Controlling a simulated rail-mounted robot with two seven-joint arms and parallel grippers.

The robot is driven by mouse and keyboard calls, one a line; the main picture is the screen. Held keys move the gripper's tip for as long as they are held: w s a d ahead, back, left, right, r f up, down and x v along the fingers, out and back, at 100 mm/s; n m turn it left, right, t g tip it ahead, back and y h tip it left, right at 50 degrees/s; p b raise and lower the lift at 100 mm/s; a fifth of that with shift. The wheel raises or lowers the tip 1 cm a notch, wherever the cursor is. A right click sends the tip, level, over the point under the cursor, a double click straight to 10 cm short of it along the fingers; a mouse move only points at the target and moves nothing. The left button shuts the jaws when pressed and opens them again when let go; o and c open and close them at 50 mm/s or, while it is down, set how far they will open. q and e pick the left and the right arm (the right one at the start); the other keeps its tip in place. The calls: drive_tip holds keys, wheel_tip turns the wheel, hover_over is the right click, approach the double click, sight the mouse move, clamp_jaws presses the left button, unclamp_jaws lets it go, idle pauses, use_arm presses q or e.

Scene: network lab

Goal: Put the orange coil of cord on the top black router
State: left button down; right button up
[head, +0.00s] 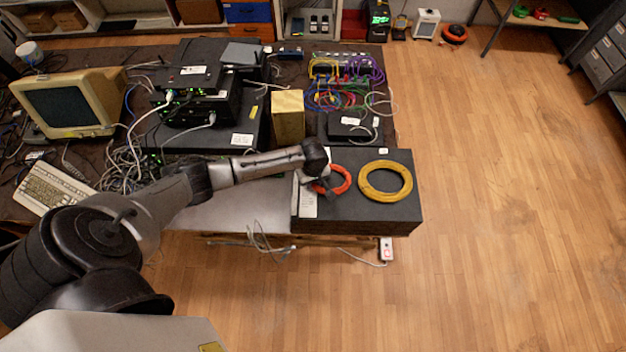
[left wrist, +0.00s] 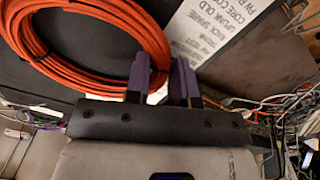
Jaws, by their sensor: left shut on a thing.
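The orange coil of cord (head: 347,179) lies at the left part of a large black box's top, partly hidden by my left arm in the head view. In the left wrist view the coil (left wrist: 150,38) is large and its near edge reaches the fingers. My left gripper (head: 321,184) is at the coil's left side; in the left wrist view its purple-padded fingers (left wrist: 161,82) are shut on the coil's edge. Black routers are stacked on the table at the left back, with a labelled black router (head: 196,77) on top. My right gripper is not in view.
A yellow coil (head: 386,181) lies on the same black box (head: 400,215), right of the orange one. A beige box (head: 288,117) stands between this box and the router stack. Loose cables hang around the stack, and an old monitor (head: 70,100) stands at the left.

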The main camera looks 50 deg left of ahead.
use_arm(q)
drive_tip(key=shift+f, duration=0.1)
drive_tip(key=c, duration=1)
unclamp_jaws()
wheel_tip(320, 180, up, 12)
drive_tip(key=s+d+f+m+t+h, duration=0.15)
drive_tip(key=s+d+f+m, duration=0.25)
drive_tip(key=s+d+m, duration=0.65)
drive_tip(key=s+d+r+m, duration=0.1)
drive_tip(key=s, duration=0.3)
drive_tip(key=s+d+r+m+t+y, duration=0.1)
drive_tip(key=s+r+m, duration=0.1)
drive_tip(key=s, duration=0.3)
drive_tip(key=s+d+r+m+t, duration=0.1)
drive_tip(key=s+r+m, duration=0.1)
drive_tip(key=s, duration=0.2)
drive_tip(key=shift+s+r+p, duration=0.2)
drive_tip(key=shift+s+p, duration=0.1)
drive_tip(key=shift+p, duration=0.1)
